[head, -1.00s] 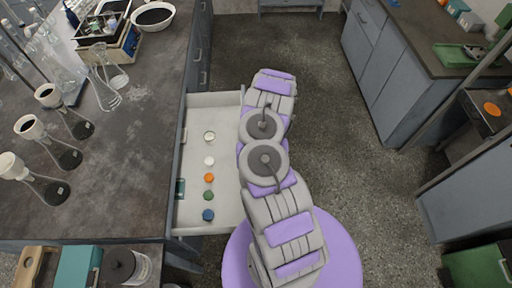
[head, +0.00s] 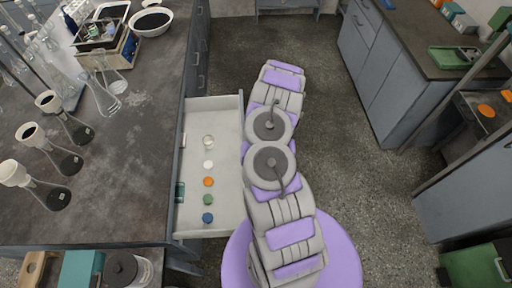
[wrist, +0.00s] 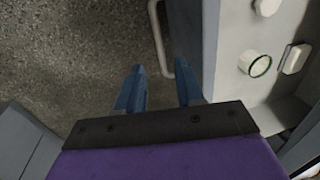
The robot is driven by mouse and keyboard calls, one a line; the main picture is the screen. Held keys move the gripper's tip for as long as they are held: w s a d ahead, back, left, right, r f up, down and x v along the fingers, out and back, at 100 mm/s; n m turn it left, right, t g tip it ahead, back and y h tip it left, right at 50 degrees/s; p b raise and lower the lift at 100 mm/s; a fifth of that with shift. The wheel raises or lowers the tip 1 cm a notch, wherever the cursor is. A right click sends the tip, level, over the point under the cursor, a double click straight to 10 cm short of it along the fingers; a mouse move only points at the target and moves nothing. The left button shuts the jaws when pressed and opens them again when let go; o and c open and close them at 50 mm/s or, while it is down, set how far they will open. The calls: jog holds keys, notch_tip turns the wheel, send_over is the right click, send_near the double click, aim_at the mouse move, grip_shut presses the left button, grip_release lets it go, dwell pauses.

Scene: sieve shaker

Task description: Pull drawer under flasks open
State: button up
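The drawer (head: 226,130) under the flasks' counter stands pulled out in the head view, with a row of small round items inside. Flasks with dark contents (head: 66,160) stand on the counter above it. In the wrist view the drawer front (wrist: 208,50) and its pale bar handle (wrist: 160,40) show. My gripper (wrist: 160,88) has its two blue fingers apart with nothing between them. The handle's near end lies close to the right finger; I cannot tell whether they touch. In the head view my arm hides the gripper and part of the drawer front.
Bare floor (head: 350,170) lies to the right of my arm. Another grey cabinet run (head: 375,70) stands at the right.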

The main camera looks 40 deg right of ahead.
notch_tip(320, 180, up, 11)
jog(key=s+d+p, duration=0.1)
jog(key=p, duration=0.1)
jog(key=shift+s+d, duration=0.15)
jog(key=shift+d, duration=0.25)
jog(key=s+a+r+n+g+y+b, duration=0.1)
jog(key=a+r+n, duration=0.4)
jog(key=a+r, duration=1.75)
jog(key=s+a+r+n+g+h, duration=0.1)
jog(key=s+a+r, duration=0.5)
jog(key=s+r, duration=0.35)
jog(key=s+a+r+n+g+h+b, duration=0.1)
jog(key=s+a+r, duration=0.1)
jog(key=s, duration=1.5)
jog(key=shift+s+a+r+h, duration=0.15)
jog(key=shift+a+r+h, duration=0.2)
jog(key=shift+r+h, duration=0.1)
